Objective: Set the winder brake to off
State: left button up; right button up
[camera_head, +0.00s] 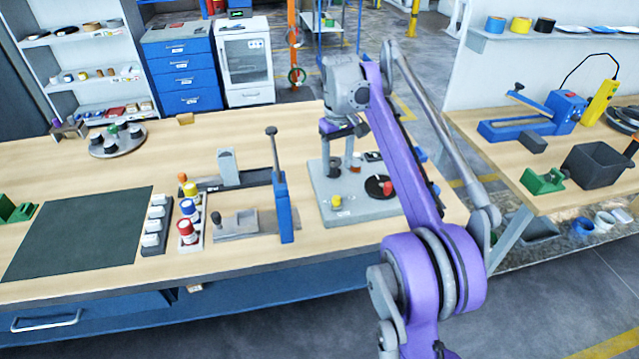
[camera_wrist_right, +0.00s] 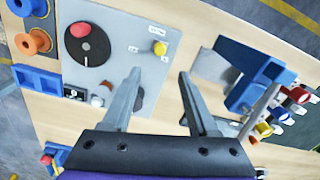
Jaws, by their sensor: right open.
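The winder's grey panel (camera_head: 318,193) lies on the wooden bench. It carries a yellow knob (camera_head: 336,201) and a black disc (camera_head: 374,190) with a red knob (camera_head: 388,188). In the right wrist view the yellow knob (camera_wrist_right: 159,47) has small white labels by it, too small to read. The red knob (camera_wrist_right: 80,30) sits on the black disc (camera_wrist_right: 88,52) to the left. My right gripper (camera_wrist_right: 160,75) is open and empty, its fingers apart over the panel, with the yellow knob beyond the gap between them. Neither finger appears to touch it. My left gripper is out of view.
A blue upright lever (camera_head: 285,210) stands left of the panel, beside a grey fixture (camera_head: 235,223). Several red, yellow and blue pots (camera_head: 187,230) and a dark mat (camera_head: 80,232) are farther left. Orange spools (camera_wrist_right: 32,41) sit beside the panel in the wrist view.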

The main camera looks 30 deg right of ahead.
aim_at(336, 198)
jog(key=f, duration=0.3)
jog(key=f+b, duration=0.1)
jog(key=f, duration=0.6)
jog(key=shift+s+f, duration=0.25)
grip_shut()
dwell(1.0)
